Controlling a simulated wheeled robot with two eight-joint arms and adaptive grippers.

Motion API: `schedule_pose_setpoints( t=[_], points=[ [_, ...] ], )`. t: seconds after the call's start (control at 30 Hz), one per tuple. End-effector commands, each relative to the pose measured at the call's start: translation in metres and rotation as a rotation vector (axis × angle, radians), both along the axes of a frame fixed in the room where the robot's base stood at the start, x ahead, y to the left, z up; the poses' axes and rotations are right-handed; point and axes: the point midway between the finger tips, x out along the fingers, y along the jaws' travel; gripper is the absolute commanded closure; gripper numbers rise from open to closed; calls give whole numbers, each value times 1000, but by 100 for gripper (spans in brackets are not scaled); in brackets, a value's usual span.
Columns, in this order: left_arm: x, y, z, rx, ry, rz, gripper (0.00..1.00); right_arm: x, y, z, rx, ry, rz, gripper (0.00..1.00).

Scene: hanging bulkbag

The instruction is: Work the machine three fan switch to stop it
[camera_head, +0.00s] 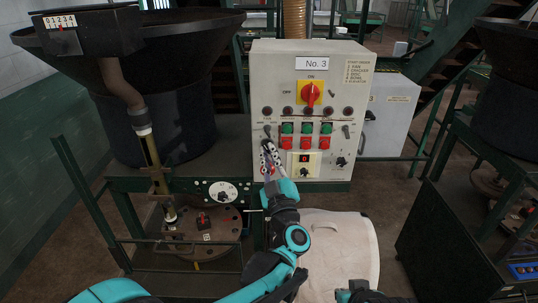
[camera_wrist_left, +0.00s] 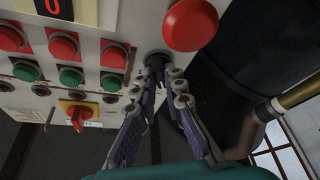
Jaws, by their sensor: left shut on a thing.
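The machine three control panel (camera_head: 305,70) is a grey-white box with a "No. 3" label (camera_head: 312,62). My left gripper (camera_head: 267,145) reaches its lower left side. In the left wrist view, my left gripper's fingertips (camera_wrist_left: 166,75) are closed around a small black switch knob (camera_wrist_left: 155,60), just beside a large red mushroom button (camera_wrist_left: 190,25). The fingers largely hide the knob in the head view, and its marking cannot be read.
Green and red push buttons (camera_head: 306,134) sit close to the right of the fingers. A red rotary switch on a yellow plate (camera_head: 311,94) is higher up. A white dial (camera_head: 223,192) and a round plate with a pipe are left of my arm. A pale sack (camera_head: 335,245) is below.

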Motion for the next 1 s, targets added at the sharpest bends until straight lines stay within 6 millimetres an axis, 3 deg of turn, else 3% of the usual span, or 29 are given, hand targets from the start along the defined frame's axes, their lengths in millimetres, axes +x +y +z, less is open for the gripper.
schedule_pose_setpoints(
  t=[0.23,0.3,0.33,0.73,1.0],
  points=[
    [0,0,0,-1,-1,0,100,0,0,0,0,0,0,100],
    [0,0,0,-1,-1,0,74,0,0,0,0,0,0,100],
    [0,0,0,-1,-1,0,69,0,0,0,0,0,0,100],
    [-7,-2,-2,0,0,-1,69,0,0,0,0,0,0,100],
    [-56,-13,-20,0,-1,-5,69,0,0,0,0,0,0,100]
  ],
)
